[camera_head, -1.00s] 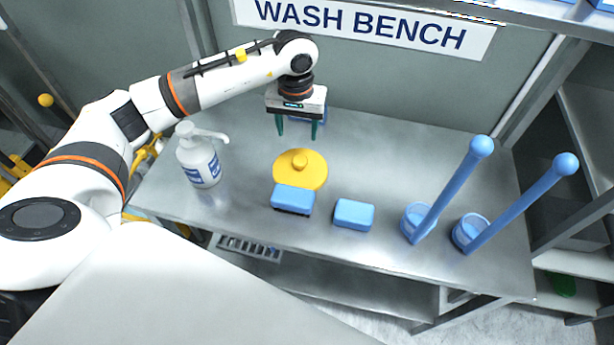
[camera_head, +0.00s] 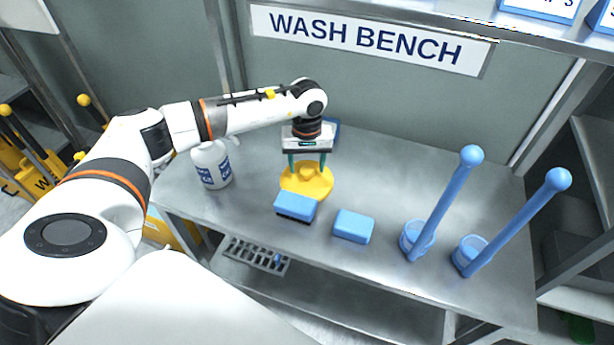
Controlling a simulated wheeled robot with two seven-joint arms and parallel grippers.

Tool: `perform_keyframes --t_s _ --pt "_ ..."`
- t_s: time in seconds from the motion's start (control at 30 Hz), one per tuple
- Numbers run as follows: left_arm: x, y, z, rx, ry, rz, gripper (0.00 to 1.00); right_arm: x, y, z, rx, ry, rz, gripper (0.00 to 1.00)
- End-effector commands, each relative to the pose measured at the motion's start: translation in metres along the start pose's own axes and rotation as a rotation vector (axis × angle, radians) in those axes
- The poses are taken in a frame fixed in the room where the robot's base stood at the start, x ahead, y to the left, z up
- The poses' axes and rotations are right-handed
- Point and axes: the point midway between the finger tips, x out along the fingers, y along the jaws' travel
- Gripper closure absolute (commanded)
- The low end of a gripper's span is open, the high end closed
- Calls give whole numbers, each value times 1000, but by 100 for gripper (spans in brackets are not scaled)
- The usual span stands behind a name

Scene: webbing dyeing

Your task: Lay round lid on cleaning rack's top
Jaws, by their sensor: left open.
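The round lid (camera_head: 318,190) is a yellow disc with a raised knob, lying flat on the metal wash bench (camera_head: 380,180). My left gripper (camera_head: 307,166) is open and points down over the lid, with its green fingers either side of the knob area. The gripper hides the knob, and I cannot tell whether the fingers touch the lid. I cannot identify a cleaning rack for certain; a grey slotted rack (camera_head: 257,256) shows below the bench's front edge. My right gripper is not in view.
A blue brush (camera_head: 296,206) sits just in front of the lid, with a blue block (camera_head: 353,226) to its right. A white spray bottle (camera_head: 211,165) stands left. Two blue long-handled brushes in holders (camera_head: 415,240) stand at the right. The bench's back right is clear.

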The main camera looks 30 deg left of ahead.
Motion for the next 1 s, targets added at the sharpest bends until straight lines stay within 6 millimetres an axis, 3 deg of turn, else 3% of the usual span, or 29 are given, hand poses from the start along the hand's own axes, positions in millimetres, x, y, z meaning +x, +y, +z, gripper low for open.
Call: perform_keyframes --t_s 0.2,0.47,0.73,0.87,1.0 --pt "24 0 -1 1 0 0 41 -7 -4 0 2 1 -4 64" --pt "26 0 -1 1 -1 -1 42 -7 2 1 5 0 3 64" --pt "26 0 0 1 -1 -1 87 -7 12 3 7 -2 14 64" --pt "26 0 0 1 -1 -1 93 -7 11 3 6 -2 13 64" --pt "25 0 0 1 -1 -1 94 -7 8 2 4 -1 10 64"
